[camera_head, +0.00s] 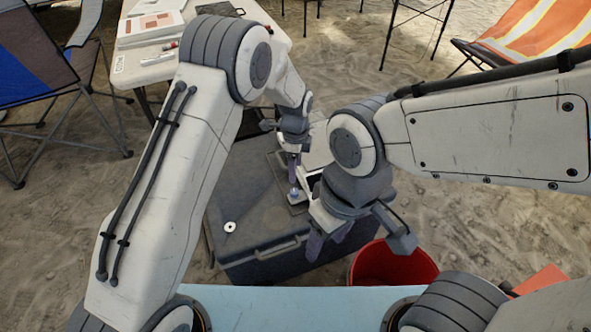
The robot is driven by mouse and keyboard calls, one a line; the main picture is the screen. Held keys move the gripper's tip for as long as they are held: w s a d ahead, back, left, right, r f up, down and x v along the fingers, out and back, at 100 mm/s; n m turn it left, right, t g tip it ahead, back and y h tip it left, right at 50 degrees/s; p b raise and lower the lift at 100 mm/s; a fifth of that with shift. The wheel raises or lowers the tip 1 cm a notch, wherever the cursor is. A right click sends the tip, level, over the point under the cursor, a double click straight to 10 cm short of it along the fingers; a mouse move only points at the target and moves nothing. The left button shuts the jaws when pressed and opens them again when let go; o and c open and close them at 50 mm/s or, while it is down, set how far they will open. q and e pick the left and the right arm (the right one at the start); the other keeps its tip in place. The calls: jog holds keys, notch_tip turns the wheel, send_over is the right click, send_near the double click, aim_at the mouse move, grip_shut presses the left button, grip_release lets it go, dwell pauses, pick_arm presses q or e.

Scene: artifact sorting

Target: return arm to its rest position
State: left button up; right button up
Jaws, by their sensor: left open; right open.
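My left gripper (292,160) is the higher one. It points down over a flat dark tray (283,170) on top of the dark grey case (240,185). Its fingers are seen nearly edge-on, and a small pale thing (296,194) shows right at its tips; I cannot tell whether they touch. My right gripper (358,240) is open, its fingers spread wide above the case's right front corner and the rim of the red bucket (388,265). I see nothing between its fingers. My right arm hides part of the case top.
A white ring (230,227) lies on the case's left front. A white table (145,62) with papers and tools stands at the back left. A blue folding chair (35,65) is at left, an orange striped chair (530,30) at upper right. Sand around is mostly clear.

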pick_arm(q)
jog(key=shift+r, duration=0.1)
dwell(0.3)
jog(key=s+d+r+n, duration=0.1)
jog(key=s+r+n, duration=0.6)
jog(key=s+r, duration=0.8)
jog(key=s+a+r+n+h, duration=0.1)
jog(key=s+a+r+n, duration=0.15)
jog(key=s, duration=0.55)
jog(key=s+a+r+n, duration=0.2)
jog(key=s+a+n, duration=0.15)
jog(key=s, duration=0.45)
notch_tip(320, 180, up, 19)
jog(key=p, duration=1.9)
jog(key=shift+s+d+n+p, duration=0.25)
jog(key=shift+d+n+p, duration=0.05)
jog(key=shift+p, duration=0.05)
jog(key=shift+r, duration=0.1)
